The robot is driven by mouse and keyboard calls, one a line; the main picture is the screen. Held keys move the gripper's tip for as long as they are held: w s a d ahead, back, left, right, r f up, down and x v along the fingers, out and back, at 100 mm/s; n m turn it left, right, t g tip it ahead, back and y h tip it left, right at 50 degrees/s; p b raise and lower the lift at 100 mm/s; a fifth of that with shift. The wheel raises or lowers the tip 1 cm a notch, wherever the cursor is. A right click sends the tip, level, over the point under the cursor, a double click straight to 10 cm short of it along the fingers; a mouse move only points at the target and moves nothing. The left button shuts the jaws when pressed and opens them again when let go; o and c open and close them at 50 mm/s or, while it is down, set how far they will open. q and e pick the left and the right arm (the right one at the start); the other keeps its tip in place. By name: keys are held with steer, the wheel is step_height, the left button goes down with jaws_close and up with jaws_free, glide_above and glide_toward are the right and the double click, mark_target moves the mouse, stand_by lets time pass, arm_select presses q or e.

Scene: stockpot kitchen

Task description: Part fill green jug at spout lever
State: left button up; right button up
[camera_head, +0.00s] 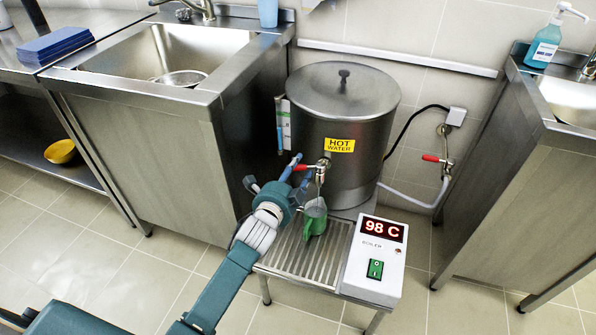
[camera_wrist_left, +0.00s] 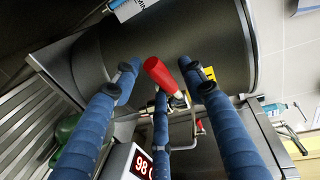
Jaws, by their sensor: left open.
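The green jug (camera_head: 315,224) stands on the slatted drip grate under the spout (camera_head: 320,172) of the steel hot water boiler (camera_head: 342,112). The jug's mouth looks pale grey; I cannot tell its water level. Part of the jug shows at the left of the left wrist view (camera_wrist_left: 66,128). The red spout lever (camera_head: 303,168) points left from the tap. My left gripper (camera_head: 291,174) is open at the lever. In the left wrist view its blue fingers spread around the red lever (camera_wrist_left: 161,76), with no clear grip on it. My right gripper is out of view.
The boiler display box (camera_head: 375,260) with a green switch stands right of the drip grate (camera_head: 293,252) and reads 98 C. A second red-handled valve (camera_head: 436,159) is on the wall. A steel sink cabinet (camera_head: 170,150) stands left, another counter (camera_head: 530,170) right.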

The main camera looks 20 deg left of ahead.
arm_select(q)
steer(key=shift+w+f, duration=0.1)
steer(key=shift+w, duration=0.4)
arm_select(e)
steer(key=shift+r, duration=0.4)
arm_select(q)
steer(key=shift+c, duration=0.3)
jaws_close()
